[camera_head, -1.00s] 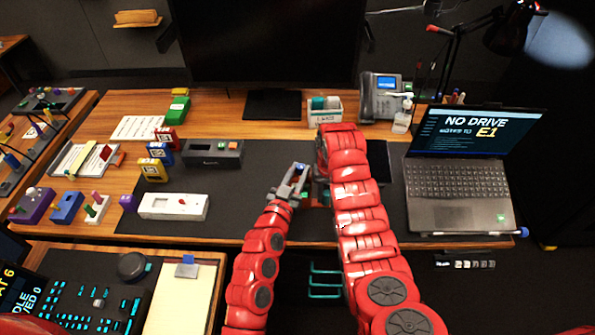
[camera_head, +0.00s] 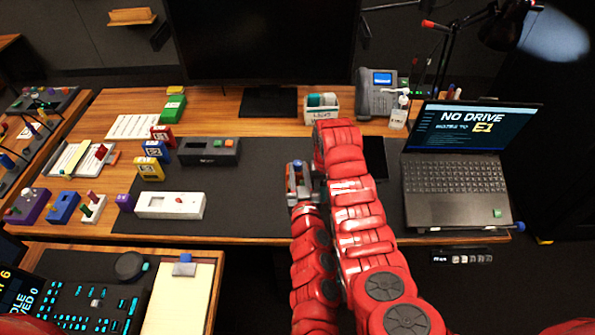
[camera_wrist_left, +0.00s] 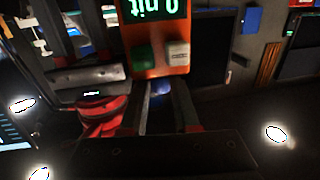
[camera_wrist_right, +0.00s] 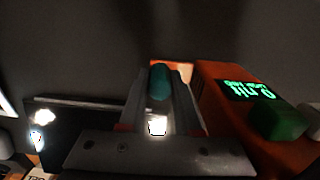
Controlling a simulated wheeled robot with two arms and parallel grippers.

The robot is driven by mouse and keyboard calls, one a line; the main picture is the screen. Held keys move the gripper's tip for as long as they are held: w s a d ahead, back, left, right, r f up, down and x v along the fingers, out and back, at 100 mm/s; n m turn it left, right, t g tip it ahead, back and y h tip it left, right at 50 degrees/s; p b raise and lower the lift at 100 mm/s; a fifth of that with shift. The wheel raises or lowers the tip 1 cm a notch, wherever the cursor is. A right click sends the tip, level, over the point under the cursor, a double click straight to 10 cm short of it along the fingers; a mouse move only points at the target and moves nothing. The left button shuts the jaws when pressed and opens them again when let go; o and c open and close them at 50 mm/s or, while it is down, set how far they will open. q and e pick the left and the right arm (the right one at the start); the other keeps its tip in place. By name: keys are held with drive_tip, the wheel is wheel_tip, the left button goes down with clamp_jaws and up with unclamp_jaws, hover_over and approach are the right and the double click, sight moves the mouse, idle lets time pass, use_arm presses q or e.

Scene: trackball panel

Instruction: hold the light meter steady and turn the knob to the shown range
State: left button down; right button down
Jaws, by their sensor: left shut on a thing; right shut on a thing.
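The orange light meter (camera_wrist_left: 158,62) shows in the left wrist view, with a lit green readout, a green button and a whitish button. It also shows at the right of the right wrist view (camera_wrist_right: 228,105). In the head view my right arm hides it. My left gripper (camera_head: 297,168) is shut at the meter's end by the buttons, with a round blue part, seemingly the knob (camera_wrist_left: 160,88), between its fingers. My right gripper (camera_wrist_right: 160,85) is shut on a teal grip-like part (camera_wrist_right: 160,80) at the meter's side. The knob's setting is not readable.
A laptop (camera_head: 455,180) reading "NO DRIVE" and "E1" stands right of my arms. A phone (camera_head: 378,95) and a small bin (camera_head: 322,103) stand behind. A white box (camera_head: 170,206) and a dark box (camera_head: 210,152) sit left. The dark mat (camera_head: 250,195) between is clear.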

use_arm(q)
drive_tip(key=shift+a+r, duration=0.1)
drive_tip(key=shift+r, duration=0.3)
drive_tip(key=c, duration=0.9)
unclamp_jaws()
drive_tip(key=shift+s+f, duration=0.1)
drive_tip(key=shift+s, duration=0.15)
drive_tip(key=s, duration=0.3)
drive_tip(key=s+d, duration=0.1)
drive_tip(key=s, duration=0.7)
drive_tip(key=shift+s+d, duration=0.15)
drive_tip(key=shift+d, duration=0.25)
